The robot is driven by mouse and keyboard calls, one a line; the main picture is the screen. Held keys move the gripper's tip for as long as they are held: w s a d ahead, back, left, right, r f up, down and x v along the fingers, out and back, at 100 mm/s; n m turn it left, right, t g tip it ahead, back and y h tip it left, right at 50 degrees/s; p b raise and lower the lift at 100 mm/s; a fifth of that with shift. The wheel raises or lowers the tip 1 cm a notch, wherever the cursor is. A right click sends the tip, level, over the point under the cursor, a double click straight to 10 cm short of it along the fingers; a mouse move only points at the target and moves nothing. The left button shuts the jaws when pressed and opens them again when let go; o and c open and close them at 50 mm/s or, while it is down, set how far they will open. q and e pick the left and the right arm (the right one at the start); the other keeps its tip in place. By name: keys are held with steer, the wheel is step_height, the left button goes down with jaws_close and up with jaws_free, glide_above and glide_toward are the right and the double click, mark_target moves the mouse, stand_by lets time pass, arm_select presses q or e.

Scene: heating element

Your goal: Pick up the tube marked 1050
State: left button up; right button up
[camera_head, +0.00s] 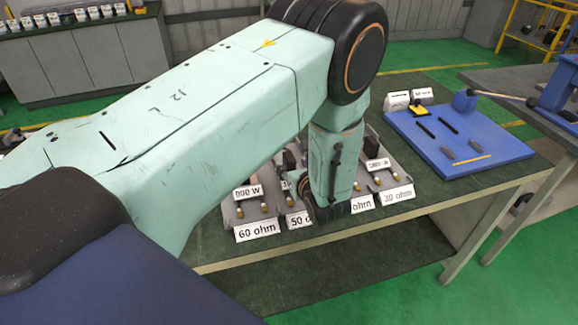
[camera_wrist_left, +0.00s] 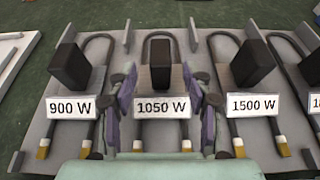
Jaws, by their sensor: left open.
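The tube marked 1050 W (camera_wrist_left: 160,64) is a dark U-shaped heating tube with a black block and a white label. It lies on a grey tray (camera_wrist_left: 90,135) in the left wrist view, between the 900 W tube (camera_wrist_left: 70,64) and the 1500 W tube (camera_wrist_left: 252,62). My left gripper (camera_wrist_left: 162,92) is open, with one finger on each side of the 1050 W label. I cannot tell whether the fingers touch the tube. In the head view my left gripper (camera_head: 328,208) points down over the tray, and my arm hides the 1050 tube. My right gripper is not in view.
White cards along the tray's front edge read 60 ohm (camera_head: 257,230) and 20 ohm (camera_head: 397,195). A blue board (camera_head: 440,150) with small parts lies to the right on the green table (camera_head: 290,248). Another table (camera_head: 520,90) stands farther right.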

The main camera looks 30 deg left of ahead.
mark_target(292, 166)
arm_select(q)
steer(key=x, duration=0.5)
steer(key=shift+f, duration=0.45)
steer(key=shift+r, duration=0.1)
steer(key=shift+a, duration=0.1)
steer(key=c, duration=1)
jaws_close()
steer(key=shift+w, duration=0.1)
